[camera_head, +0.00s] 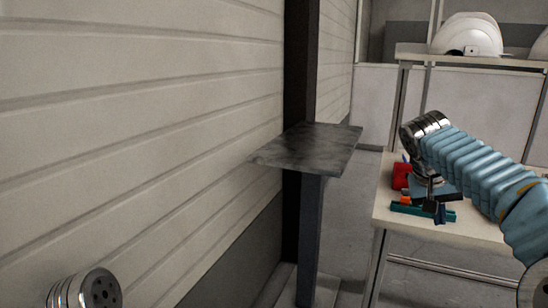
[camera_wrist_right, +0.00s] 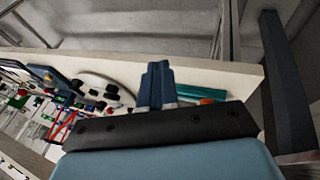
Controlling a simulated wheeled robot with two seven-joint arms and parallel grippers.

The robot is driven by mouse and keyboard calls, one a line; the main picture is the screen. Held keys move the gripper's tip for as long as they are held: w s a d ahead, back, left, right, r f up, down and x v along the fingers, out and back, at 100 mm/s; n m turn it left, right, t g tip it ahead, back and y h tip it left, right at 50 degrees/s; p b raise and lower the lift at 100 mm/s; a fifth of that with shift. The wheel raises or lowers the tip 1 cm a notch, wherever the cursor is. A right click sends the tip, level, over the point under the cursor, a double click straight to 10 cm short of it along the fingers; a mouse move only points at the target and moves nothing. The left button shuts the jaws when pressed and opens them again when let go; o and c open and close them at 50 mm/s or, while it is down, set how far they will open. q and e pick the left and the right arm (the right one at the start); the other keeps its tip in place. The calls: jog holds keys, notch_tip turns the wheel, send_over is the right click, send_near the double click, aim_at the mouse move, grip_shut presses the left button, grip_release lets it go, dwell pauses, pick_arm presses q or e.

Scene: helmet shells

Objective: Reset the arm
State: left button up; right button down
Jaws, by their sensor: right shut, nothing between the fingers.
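My right arm comes in from the right in the head view, with a blue ribbed sleeve. My right gripper (camera_head: 439,212) points down over the near left part of the white table (camera_head: 462,228). In the right wrist view the blue fingers of my right gripper (camera_wrist_right: 157,80) are together, with nothing between them. A teal piece (camera_wrist_right: 200,91) shows beside the fingers there, and an orange piece (camera_wrist_right: 207,101) is partly hidden behind the dark gripper bar. My left gripper is not in view.
A red object (camera_head: 401,175) lies on the table close to my right wrist. Several small parts (camera_wrist_right: 50,110) crowd the table in the wrist view. A grey plate on a post (camera_head: 310,148) stands left of the table. A white helmet shell (camera_head: 467,35) sits on the shelf (camera_head: 425,52) behind.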

jog(key=w+a+f+n+y, duration=0.15)
jog(key=a+f, duration=0.25)
jog(key=f, duration=0.5)
jog(key=w+a+f+n+y, duration=0.1)
jog(key=w+a+f+n, duration=0.2)
jog(key=f, duration=0.6)
jog(key=s+a+f+y, duration=0.2)
jog(key=a+f, duration=0.3)
jog(key=f, duration=0.3)
jog(key=s+a+f+y, duration=0.1)
jog(key=a+f, duration=0.3)
jog(key=f, duration=0.5)
jog(key=s+a+f+g+y, duration=0.1)
jog(key=s+a+f+y, duration=0.1)
jog(key=s+a+f, duration=0.3)
jog(key=s+a+f+y, duration=0.1)
jog(key=s+a+f, duration=0.2)
jog(key=s+f, duration=0.4)
jog(key=s+a+f+m, duration=0.1)
jog(key=s+f, duration=0.5)
jog(key=s, duration=0.6)
jog(key=shift+a+m+y, duration=0.35)
jog(key=shift+a, duration=0.25)
